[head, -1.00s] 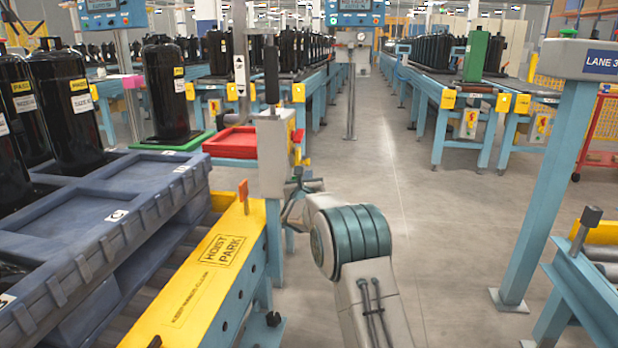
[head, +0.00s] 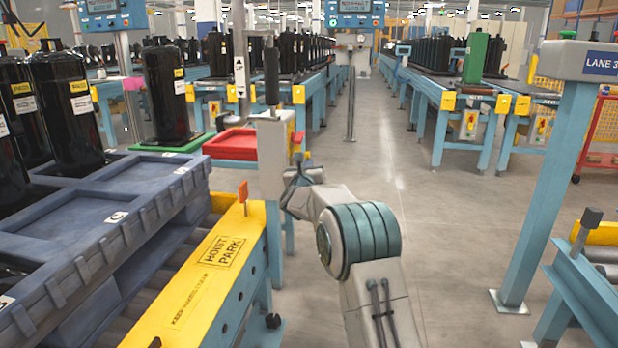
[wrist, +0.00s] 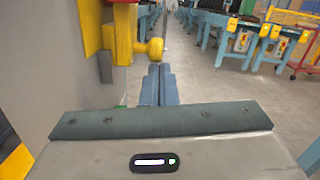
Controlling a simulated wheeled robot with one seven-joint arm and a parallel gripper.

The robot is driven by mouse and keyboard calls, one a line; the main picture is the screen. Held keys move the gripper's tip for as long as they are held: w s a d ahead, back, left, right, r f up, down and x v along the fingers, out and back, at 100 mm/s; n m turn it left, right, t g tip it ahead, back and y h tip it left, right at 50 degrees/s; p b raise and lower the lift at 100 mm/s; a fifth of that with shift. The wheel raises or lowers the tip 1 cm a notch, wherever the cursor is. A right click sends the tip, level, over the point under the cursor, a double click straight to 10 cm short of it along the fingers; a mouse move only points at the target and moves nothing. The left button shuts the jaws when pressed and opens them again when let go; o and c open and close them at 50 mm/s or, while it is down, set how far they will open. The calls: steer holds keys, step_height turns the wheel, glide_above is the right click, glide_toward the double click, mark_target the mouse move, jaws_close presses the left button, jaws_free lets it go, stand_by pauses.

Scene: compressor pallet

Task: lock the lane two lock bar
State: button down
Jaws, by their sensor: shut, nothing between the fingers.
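A grey control box (head: 270,155) stands at the far end of the yellow-topped conveyor, with an upright black-gripped lever (head: 271,75) above it. A yellow knob on a short stem (wrist: 155,47) sticks out from the box's side in the wrist view. I cannot tell for certain which part is the lane two lock bar. My gripper (head: 300,165) is at the right side of the box. In the wrist view its fingers (wrist: 158,80) are together and empty, pointing just below the yellow knob. I cannot tell whether they touch it.
A blue-grey pallet (head: 110,215) with black compressors lies on the left conveyor, beside the yellow HOIST PARK plate (head: 205,270) and a small orange tab (head: 243,195). A red tray (head: 232,143) is behind. The LANE 3 post (head: 550,190) stands right. The floor between is clear.

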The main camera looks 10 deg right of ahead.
steer(key=shift+r, duration=0.1)
steer(key=s+a+f+b, duration=0.2)
steer(key=s+f+b, duration=0.2)
steer(key=s, duration=0.6)
steer(key=shift+s+a+f, duration=0.15)
steer(key=shift+s+f, duration=0.05)
steer(key=shift+f, duration=0.25)
stand_by(0.4)
steer(key=s+a+r+n+g+y+p, duration=0.2)
steer(key=s+r+n+g+y+p, duration=0.35)
steer(key=s+r+n+p, duration=1.15)
steer(key=s+d+r+n+g+p, duration=0.2)
steer(key=s+n+p, duration=0.4)
steer(key=s, duration=0.4)
steer(key=s+d+r+n+g+p, duration=0.2)
steer(key=s+r+n+g+p, duration=0.2)
steer(key=s+p, duration=0.5)
steer(key=s+d+r+n+g+p, duration=0.2)
steer(key=s+r+n+g+p, duration=0.2)
steer(key=s+r+n+p, duration=0.2)
steer(key=s+n+p, duration=0.2)
steer(key=s+n, duration=0.2)
steer(key=s, duration=0.1)
steer(key=shift+d+r, duration=0.15)
steer(key=shift+r, duration=0.1)
